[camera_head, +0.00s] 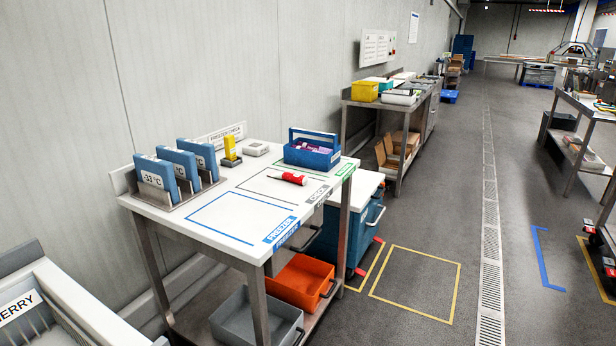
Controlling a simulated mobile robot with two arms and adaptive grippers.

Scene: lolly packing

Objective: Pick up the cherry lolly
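I make out no lolly that I can name as cherry. A pale bin (75,300) at the bottom left is cut off by the frame; its label (18,308) reads "ERRY" at its visible end. Dark slots show beside the label, and I cannot tell what is in them. Neither of my grippers is in view.
The white-topped table (222,252) has marked zones, one labelled "FREEZER". Blue cold packs (178,166) stand in a rack at its left, and a blue caddy (313,155) stands at its back right. An orange bin (300,280) and grey bin (256,318) sit below.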

